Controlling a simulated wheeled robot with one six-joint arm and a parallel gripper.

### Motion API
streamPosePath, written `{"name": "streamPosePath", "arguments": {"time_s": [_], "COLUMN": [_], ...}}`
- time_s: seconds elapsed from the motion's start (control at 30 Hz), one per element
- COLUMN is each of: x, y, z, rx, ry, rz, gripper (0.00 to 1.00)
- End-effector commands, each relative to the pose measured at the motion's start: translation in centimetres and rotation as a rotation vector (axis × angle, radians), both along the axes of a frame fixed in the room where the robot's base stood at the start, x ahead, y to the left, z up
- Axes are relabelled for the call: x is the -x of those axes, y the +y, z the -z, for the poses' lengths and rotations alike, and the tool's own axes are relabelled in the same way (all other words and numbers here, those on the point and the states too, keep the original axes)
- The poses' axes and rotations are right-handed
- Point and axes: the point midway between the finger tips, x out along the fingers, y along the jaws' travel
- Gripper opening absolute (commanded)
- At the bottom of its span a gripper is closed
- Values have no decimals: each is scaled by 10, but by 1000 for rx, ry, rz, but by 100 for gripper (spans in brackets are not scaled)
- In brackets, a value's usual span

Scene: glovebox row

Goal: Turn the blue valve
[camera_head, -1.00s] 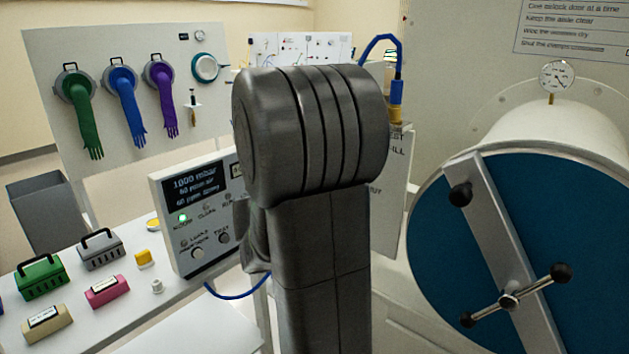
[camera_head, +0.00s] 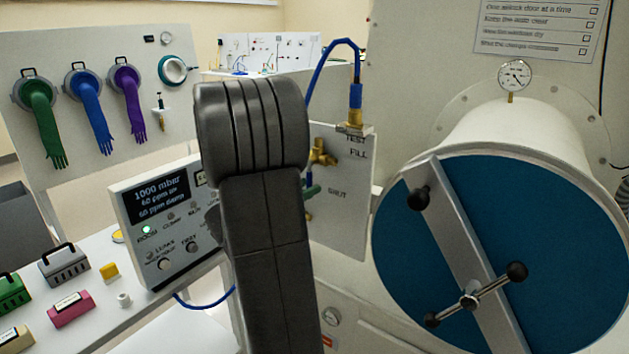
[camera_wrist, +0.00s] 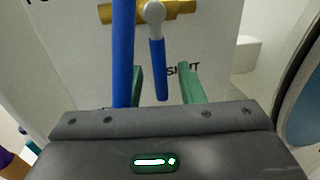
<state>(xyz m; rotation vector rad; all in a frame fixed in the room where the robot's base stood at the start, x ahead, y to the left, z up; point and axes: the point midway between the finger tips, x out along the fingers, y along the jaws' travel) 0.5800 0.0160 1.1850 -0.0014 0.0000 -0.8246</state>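The blue valve lever (camera_wrist: 158,68) hangs down from a brass valve body (camera_wrist: 178,10) at the top of the wrist view. The brass body also shows in the head view (camera_head: 322,154), just right of my arm, on a white panel marked TEST, FILL and SHUT. My gripper (camera_wrist: 161,76) is open, with green fingers on either side of the lever and visible gaps to it. I cannot tell how far the fingertips are from the panel. In the head view my arm hides most of my gripper, and only a green finger part (camera_head: 311,191) shows.
A blue hose (camera_wrist: 123,50) passes in front of the left finger in the wrist view; it arches above the panel in the head view (camera_head: 318,72). A round chamber with a blue door (camera_head: 400,260) stands right. A display box (camera_head: 160,225) stands left.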

Motion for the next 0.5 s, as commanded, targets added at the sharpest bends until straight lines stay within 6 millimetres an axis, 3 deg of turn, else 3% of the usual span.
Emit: {"name": "streamPosePath", "arguments": {"time_s": [0.2, 0.5], "x": [-18, -25], "y": [-21, -27], "z": [-1, 0], "rx": [-1, -1], "ry": [0, 0], "rz": [2, 0], "gripper": [35, 35]}}
